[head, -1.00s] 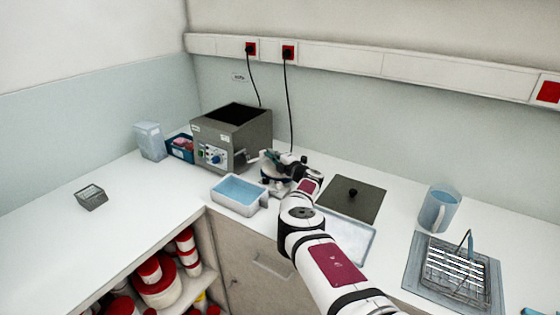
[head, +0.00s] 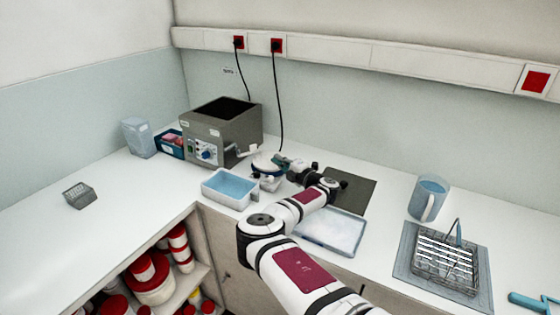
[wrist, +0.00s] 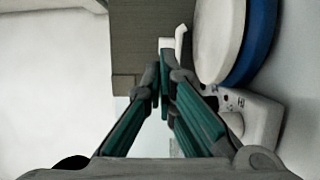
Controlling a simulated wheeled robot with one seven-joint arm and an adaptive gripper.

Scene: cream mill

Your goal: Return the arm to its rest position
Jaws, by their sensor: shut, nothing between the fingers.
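My gripper (wrist: 160,85) shows in the wrist view with its teal-padded fingers brought together and nothing between them. In the head view my gripper (head: 282,163) is at the end of my white and maroon arm, over the back of the counter. It is close to a small scale-like device with a round pan (head: 266,160) and a white body. In the wrist view the round white and blue pan (wrist: 222,40) is to the right of the fingers. I cannot tell whether they touch it.
A grey water bath (head: 222,130) stands behind left. A blue-filled tub (head: 229,187) is left of my arm. A white tray (head: 332,232), a dark lid (head: 355,190), a blue jug (head: 428,198) and a wire rack (head: 446,262) are to the right. The left counter (head: 60,240) is mostly clear.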

